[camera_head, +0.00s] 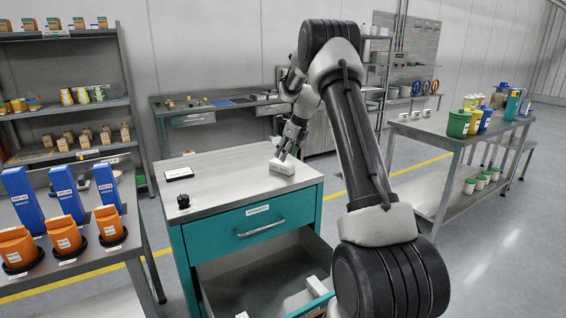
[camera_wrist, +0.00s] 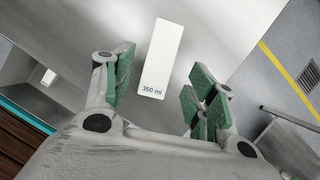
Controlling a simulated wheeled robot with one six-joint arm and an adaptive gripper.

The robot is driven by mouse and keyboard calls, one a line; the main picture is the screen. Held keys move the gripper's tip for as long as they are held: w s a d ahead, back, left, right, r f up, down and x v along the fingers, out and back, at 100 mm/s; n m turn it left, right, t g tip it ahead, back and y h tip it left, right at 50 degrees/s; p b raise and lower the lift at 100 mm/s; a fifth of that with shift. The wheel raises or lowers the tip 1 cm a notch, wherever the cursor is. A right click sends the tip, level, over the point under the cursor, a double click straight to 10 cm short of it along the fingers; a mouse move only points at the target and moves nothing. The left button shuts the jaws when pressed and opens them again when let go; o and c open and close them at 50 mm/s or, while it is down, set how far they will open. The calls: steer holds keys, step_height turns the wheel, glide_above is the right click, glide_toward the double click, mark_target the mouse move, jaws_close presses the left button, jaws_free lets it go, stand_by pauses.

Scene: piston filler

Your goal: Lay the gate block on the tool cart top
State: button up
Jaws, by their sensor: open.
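A white block (camera_head: 282,167), which looks like the gate block, lies flat on the grey top of the teal tool cart (camera_head: 225,178), near its far right part. My gripper (camera_head: 283,152) is just above and beside the block in the head view. In the wrist view my gripper (camera_wrist: 160,82) is open, with its green-padded fingers spread wide to either side of the block's near end. I see no finger touching it.
The cart's open drawer (camera_head: 255,283) holds another white block (camera_head: 316,286). An orange-and-blue display bench (camera_head: 75,268) stands close at left.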

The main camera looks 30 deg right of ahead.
steer(key=s+a+r+n, duration=0.5)
steer(key=s+r+n, duration=0.3)
steer(key=s+r, duration=0.3)
steer(key=s+a+r+n, duration=0.6)
steer(key=s+r+n, duration=0.15)
steer(key=s, duration=0.55)
steer(key=s+a+f+n+h, duration=0.1)
steer(key=s+f+n, duration=0.1)
steer(key=s+n, duration=0.6)
steer(key=s+a+f+n, duration=0.2)
steer(key=s+n, duration=0.5)
steer(key=s, duration=0.8)
steer(key=shift+s+a+n+h, duration=0.25)
steer(key=shift+n+h, duration=0.1)
steer(key=shift+h, duration=0.05)
